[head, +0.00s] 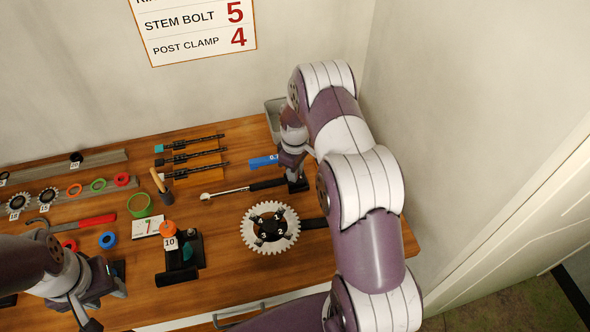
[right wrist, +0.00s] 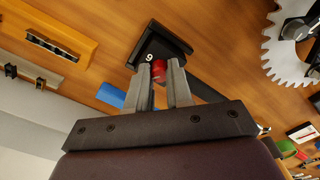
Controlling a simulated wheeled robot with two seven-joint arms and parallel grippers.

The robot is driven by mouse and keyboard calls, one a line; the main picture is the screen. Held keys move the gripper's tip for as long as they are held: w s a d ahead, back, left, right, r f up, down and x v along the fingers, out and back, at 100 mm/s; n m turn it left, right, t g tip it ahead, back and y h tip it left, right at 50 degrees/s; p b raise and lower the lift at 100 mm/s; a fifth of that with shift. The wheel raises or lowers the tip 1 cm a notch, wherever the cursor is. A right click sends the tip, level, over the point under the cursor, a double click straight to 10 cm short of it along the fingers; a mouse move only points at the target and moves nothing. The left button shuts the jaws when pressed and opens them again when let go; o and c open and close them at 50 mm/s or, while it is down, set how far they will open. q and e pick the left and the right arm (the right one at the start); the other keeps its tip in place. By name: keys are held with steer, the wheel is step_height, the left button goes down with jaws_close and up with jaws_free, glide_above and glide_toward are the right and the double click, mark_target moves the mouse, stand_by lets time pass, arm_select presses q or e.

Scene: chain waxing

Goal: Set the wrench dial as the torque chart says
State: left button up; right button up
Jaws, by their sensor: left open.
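The torque chart (head: 195,25) hangs on the wall; it reads stem bolt 5 and post clamp 4, and its upper rows are cut off. The torque wrench (head: 232,190) lies on the bench, its black handle pointing right to a dark block under my right gripper (head: 296,168). In the right wrist view, the right gripper's fingers (right wrist: 159,68) stand either side of a red knob (right wrist: 158,71), probably the wrench dial. A white 9 or 6 shows on the dark block (right wrist: 160,45). I cannot tell whether the fingers touch the knob. My left gripper (head: 97,300) is open at the lower left.
A toothed chainring (head: 271,228) with numbered bolts lies left of my right arm. A blue gauge (head: 264,161) lies behind the wrench handle.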

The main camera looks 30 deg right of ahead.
steer(key=o, duration=0.4)
step_height(320, 180, up, 12)
steer(key=b, duration=0.4)
step_height(320, 180, down, 11)
steer(key=n+p, duration=0.5)
steer(key=n, duration=0.8)
steer(key=shift+r, duration=0.15)
steer(key=shift+f, duration=0.65)
